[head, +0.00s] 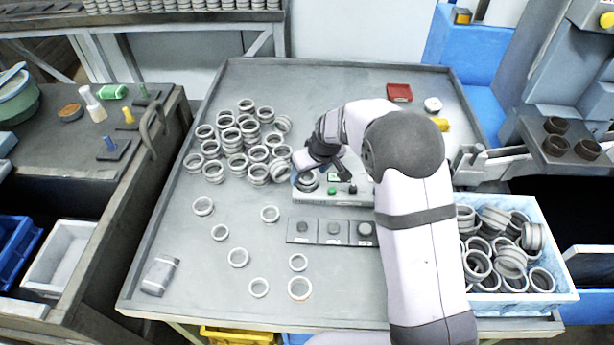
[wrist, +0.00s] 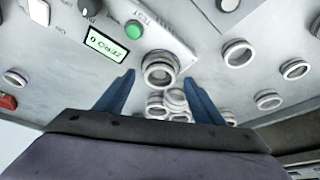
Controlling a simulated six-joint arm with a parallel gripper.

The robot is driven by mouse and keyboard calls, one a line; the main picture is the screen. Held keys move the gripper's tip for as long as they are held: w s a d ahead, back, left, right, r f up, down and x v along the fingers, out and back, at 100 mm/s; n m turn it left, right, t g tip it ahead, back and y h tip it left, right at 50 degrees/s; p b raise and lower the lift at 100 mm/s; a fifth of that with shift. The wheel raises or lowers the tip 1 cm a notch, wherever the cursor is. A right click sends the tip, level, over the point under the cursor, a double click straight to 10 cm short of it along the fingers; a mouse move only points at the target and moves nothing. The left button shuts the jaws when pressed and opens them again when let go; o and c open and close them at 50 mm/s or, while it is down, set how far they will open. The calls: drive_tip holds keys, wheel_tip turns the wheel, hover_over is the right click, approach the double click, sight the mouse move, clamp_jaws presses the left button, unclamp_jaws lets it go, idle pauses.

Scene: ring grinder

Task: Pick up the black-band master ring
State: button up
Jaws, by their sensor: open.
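A ring with a dark band (head: 307,182) sits at the left end of the light gauge box (head: 340,197), which has a green button and a small display. In the wrist view a ring (wrist: 160,68) at the edge of the gauge box lies between and just beyond my fingertips; it seems to be the same ring, but I cannot clearly make out its band there. My gripper (wrist: 160,78) is open, one blue finger on each side and nothing held. In the head view my wrist hides the fingertips.
Many grey rings (head: 240,140) are piled left of the gauge box, with several loose rings (head: 299,288) nearer the front. A blue crate (head: 555,262) of rings stands right.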

drive_tip(key=shift+x, duration=0.75)
drive_tip(key=c, duration=1.3)
drive_tip(key=shift+r, duration=0.1)
